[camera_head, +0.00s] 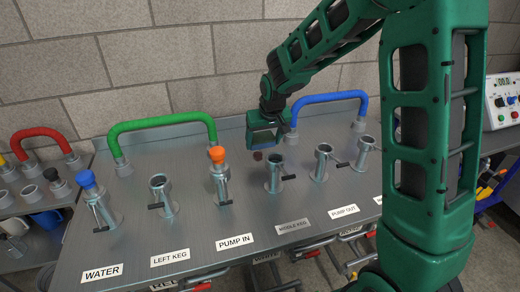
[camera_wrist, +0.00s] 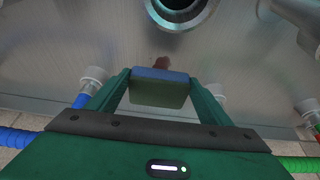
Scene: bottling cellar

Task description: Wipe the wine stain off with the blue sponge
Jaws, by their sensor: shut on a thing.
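My gripper (camera_head: 264,141) is shut on the blue sponge (camera_wrist: 160,88), which has a blue upper face and a greenish side and sits between both fingers in the wrist view. In the head view the sponge is mostly hidden by the gripper. The wine stain (camera_head: 257,155) is a small dark red patch on the steel bench top, just behind and left of the MIDDLE KEG stub. It also shows in the wrist view (camera_wrist: 161,62), partly covered by the sponge. The gripper is over the bench beside the stain; whether the sponge touches the bench is hard to tell.
The MIDDLE KEG stub (camera_head: 274,176) stands close to the stain. A green hose (camera_head: 160,121) arches at the left and a blue hose (camera_head: 330,97) at the right. The PUMP IN stub with an orange cap (camera_head: 217,155) stands left. Bare steel lies between the stubs.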

